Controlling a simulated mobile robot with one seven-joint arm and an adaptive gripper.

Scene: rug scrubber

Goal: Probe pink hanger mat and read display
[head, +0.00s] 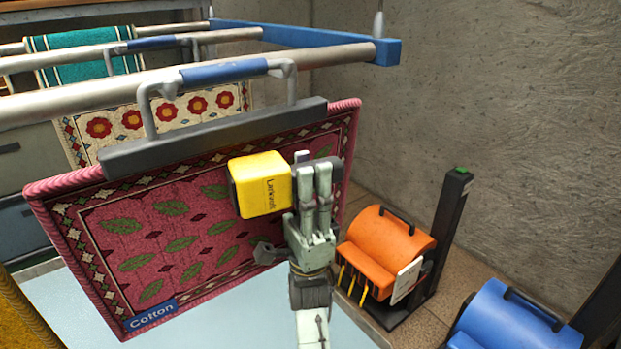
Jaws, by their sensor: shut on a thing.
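The pink mat (152,243) with green leaves and a patterned border hangs from a grey clamp hanger (215,138) on the nearest rail. A blue label at its lower left reads "Cotton". My gripper (312,185) is in front of the mat's right half, shut on a yellow boxy device (261,186) with dark lettering on its side. The device's dark left end faces the mat and lies very close to it; I cannot tell whether they touch. No display face or reading is visible from this view.
The hanger's rail (100,96) ends at a blue bar (385,52) at upper right. A floral mat (160,117) and a teal mat (85,62) hang behind. An orange machine (385,247) and a blue machine (510,325) stand at right by the concrete wall.

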